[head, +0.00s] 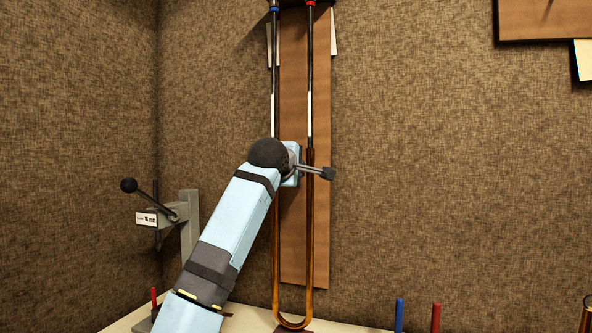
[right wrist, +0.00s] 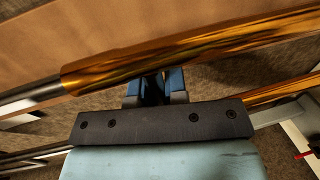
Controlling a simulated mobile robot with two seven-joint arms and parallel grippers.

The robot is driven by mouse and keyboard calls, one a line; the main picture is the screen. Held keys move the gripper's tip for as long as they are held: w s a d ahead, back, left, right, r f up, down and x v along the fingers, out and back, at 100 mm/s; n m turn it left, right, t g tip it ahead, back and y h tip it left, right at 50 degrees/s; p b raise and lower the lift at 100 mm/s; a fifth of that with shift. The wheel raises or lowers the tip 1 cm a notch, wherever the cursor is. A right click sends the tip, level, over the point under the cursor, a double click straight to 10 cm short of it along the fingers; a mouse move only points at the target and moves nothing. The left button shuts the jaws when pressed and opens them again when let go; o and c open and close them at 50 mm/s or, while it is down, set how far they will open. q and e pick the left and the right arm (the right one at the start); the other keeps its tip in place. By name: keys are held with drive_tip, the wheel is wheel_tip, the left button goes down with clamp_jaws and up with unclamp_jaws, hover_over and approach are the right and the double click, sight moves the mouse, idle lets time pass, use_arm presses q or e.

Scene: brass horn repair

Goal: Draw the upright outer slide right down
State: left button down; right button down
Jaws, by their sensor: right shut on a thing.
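The outer slide (head: 309,225) is a long brass U standing upright against a brown board, its bow low near the bench. Two inner tubes (head: 310,105), dark above and bright silver lower down, run into its top ends. My right gripper (right wrist: 155,88) has its blue fingers at one brass leg (right wrist: 200,45), just below that leg's upper end, and is shut on the slide; the fingertips are partly hidden behind the leg. The other brass leg (right wrist: 280,91) passes beyond the palm. In the head view my right arm covers part of the left leg. My left gripper is out of view.
The brown board (head: 293,235) hangs behind the slide. A grey stand (head: 188,230) with a black-knobbed lever is at left. Blue (head: 399,313) and red (head: 435,317) upright rods stand at lower right.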

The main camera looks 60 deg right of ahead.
drive_tip(key=c, duration=1.2)
unclamp_jaws()
drive_tip(key=shift+f, duration=0.4)
drive_tip(key=shift+o, duration=0.3)
drive_tip(key=shift+r, duration=0.15)
drive_tip(key=v, duration=1.4)
drive_tip(key=shift+d, duration=0.1)
